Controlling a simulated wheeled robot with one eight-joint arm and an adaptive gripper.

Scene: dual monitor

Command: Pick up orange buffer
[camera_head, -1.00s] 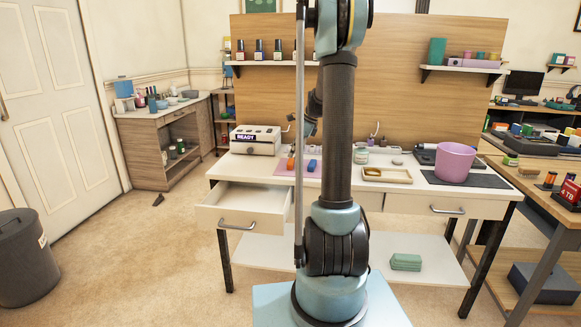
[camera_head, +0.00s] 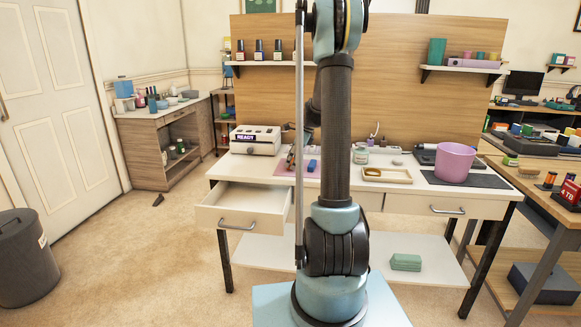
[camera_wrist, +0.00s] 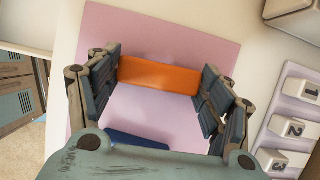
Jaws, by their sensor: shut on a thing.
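The orange buffer (camera_wrist: 158,75) is an orange block lying across the space between my fingers in the wrist view. My gripper (camera_wrist: 160,66) is shut on it, with one dark padded finger at each end of the block. The buffer is over the pink mat (camera_wrist: 195,27); I cannot tell whether it still touches it. In the head view my gripper (camera_head: 292,158) is low at the mat, partly behind my arm, and the orange buffer cannot be made out there.
A blue block (camera_head: 312,165) lies on the mat close by; its edge shows in the wrist view (camera_wrist: 137,140). A white box marked READY (camera_head: 255,139) stands to the left. An open drawer (camera_head: 240,208) juts out in front. A wooden tray (camera_head: 388,175) is to the right.

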